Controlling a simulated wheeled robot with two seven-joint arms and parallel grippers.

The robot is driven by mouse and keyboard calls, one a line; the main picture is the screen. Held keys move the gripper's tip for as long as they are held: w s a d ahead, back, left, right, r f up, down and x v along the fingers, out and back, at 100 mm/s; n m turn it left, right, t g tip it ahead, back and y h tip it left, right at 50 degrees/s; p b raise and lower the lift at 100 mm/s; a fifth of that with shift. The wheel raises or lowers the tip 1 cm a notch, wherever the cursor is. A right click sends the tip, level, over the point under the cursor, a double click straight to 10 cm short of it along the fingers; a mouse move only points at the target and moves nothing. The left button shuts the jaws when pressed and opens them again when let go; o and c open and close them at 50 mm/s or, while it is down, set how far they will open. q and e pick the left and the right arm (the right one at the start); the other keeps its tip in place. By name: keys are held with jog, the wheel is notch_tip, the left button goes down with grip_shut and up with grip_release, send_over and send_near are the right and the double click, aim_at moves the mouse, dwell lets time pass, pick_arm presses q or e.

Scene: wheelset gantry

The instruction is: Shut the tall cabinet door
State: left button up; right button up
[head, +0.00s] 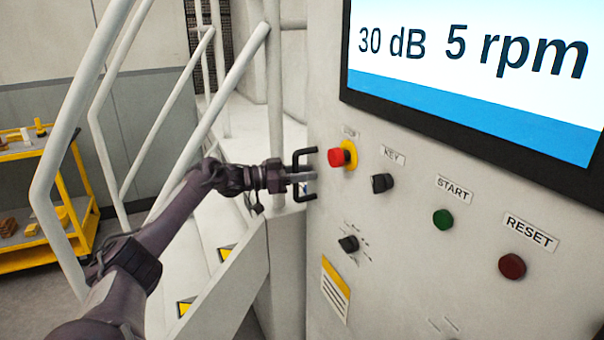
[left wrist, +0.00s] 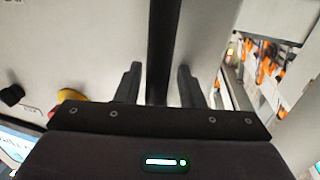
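The cabinet front (head: 385,240) is a large pale panel filling the right of the head view. A black bracket handle (head: 295,159) sits at its left edge. I cannot tell how far the door stands open. My left gripper (head: 303,178) is at the handle, reaching in from the left. In the left wrist view the handle shows as a dark bar (left wrist: 161,45) between the two fingers of my left gripper (left wrist: 159,85). The fingers are open, with a gap visible on each side of the bar. My right gripper is not in view.
The panel carries a red stop button (head: 337,157), a key switch (head: 381,183), a green button (head: 443,219) and a screen (head: 470,60). White stair railings (head: 160,145) stand close behind my left arm. A yellow cart (head: 62,200) stands at the far left.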

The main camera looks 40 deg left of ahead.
pick_arm(q)
jog(key=shift+s+a+r, duration=0.1)
jog(key=shift+s+a, duration=0.2)
jog(key=shift+s, duration=0.2)
jog(key=b+v, duration=0.1)
jog(key=v, duration=0.6)
jog(key=shift+b, duration=0.3)
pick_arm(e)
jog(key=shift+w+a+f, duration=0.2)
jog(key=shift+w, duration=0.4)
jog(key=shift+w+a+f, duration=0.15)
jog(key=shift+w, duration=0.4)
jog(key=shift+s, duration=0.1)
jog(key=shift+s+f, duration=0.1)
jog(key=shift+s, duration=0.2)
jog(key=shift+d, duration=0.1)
